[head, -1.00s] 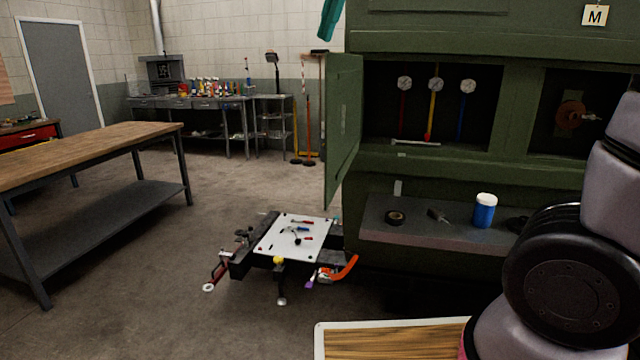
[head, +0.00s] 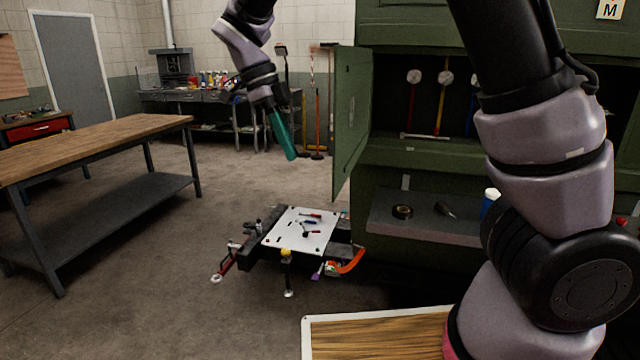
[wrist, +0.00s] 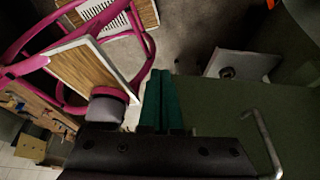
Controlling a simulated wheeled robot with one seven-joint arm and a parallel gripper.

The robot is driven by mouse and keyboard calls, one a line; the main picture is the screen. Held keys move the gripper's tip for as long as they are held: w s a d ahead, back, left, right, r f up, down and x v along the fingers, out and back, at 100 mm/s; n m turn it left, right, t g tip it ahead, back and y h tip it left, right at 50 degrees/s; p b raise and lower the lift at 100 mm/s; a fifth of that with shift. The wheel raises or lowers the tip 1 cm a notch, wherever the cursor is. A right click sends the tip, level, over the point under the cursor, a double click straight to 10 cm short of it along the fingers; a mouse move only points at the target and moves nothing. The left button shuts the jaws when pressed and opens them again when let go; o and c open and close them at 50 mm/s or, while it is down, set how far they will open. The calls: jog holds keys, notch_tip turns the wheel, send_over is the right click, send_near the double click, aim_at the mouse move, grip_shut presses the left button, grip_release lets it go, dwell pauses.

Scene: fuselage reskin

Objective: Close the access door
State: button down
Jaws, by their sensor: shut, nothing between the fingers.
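The green access door (head: 350,120) stands open, swung out from the left edge of the panel opening (head: 400,120) in the green fuselage. My gripper (head: 289,152), with teal fingers, hangs in the air left of the door in the head view, pointing down. A gap of floor and wall shows between them. The fingers are shut and empty, and they also show in the wrist view (wrist: 160,78). There, a broad green surface (wrist: 215,115), seemingly the door, lies right of the fingers with a bent metal handle (wrist: 265,140). Contact cannot be told.
A low cart (head: 300,228) with a white top and tools stands below the door. A grey ledge (head: 425,215) juts from the fuselage and bears a tape roll (head: 402,212) and a blue jar (head: 490,202). A workbench (head: 100,145) stands left; floor between is clear.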

jog(key=s+d+f, duration=0.2)
jog(key=d+f, duration=0.4)
jog(key=f, duration=0.1)
jog(key=shift+s+d+f, duration=0.15)
jog(key=shift+s+d, duration=0.1)
